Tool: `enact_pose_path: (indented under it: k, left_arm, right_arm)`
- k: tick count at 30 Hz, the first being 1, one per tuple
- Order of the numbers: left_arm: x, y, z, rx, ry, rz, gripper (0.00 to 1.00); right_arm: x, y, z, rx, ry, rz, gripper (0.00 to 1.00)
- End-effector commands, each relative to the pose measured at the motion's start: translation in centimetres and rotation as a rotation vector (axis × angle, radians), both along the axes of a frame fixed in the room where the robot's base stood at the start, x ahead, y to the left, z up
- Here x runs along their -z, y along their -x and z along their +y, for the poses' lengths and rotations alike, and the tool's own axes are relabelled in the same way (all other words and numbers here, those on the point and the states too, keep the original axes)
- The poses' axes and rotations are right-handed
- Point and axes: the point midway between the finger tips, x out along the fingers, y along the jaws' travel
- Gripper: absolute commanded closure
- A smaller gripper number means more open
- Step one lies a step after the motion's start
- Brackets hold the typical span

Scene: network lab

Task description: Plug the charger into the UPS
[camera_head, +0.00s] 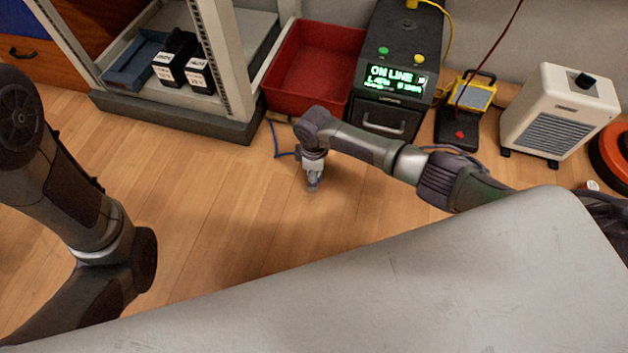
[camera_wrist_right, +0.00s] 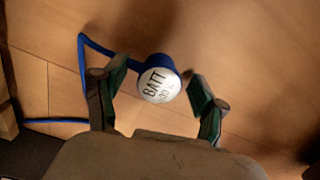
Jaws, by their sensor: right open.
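The UPS (camera_head: 400,60) is a dark box on the floor at the back, its green display reading "ON LINE". In the right wrist view, a round blue plug (camera_wrist_right: 172,64) with a white face lettered "BATT" trails a blue cable (camera_wrist_right: 84,62); I cannot tell for sure that it is the charger's plug. My right gripper (camera_head: 313,186) points down low over the floor in front of the UPS. In the wrist view its open fingers (camera_wrist_right: 158,82) lie either side of the plug, with gaps on both sides. My left arm shows at the left, but its gripper is out of view.
A red bin (camera_head: 312,62) stands left of the UPS, beside a rack (camera_head: 180,115) holding dark boxes. A black and yellow device (camera_head: 462,125) and a white heater (camera_head: 555,110) stand to the right. The wooden floor in front is mostly clear. A grey surface (camera_head: 380,290) fills the foreground.

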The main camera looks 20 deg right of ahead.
Motion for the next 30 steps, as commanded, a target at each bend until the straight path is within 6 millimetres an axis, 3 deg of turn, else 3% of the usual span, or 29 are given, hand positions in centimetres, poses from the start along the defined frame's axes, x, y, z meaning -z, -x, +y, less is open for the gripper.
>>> enact_pose_path:
  k: [11,22,30]
  left_arm:
    - [0.14,0.01,-0.01,0.000,-0.001,-0.001,0.60]
    - [0.15,0.02,-0.03,0.000,-0.001,-0.001,0.60]
    - [-0.04,0.01,-0.03,0.000,-0.001,0.000,0.60]
  right_arm:
    - [0.10,-0.07,0.05,0.000,-0.001,-0.002,0.31]
    - [0.10,-0.07,0.05,0.000,-0.001,-0.002,0.91]
    - [-0.09,-0.07,0.05,0.000,-0.001,-0.002,0.91]
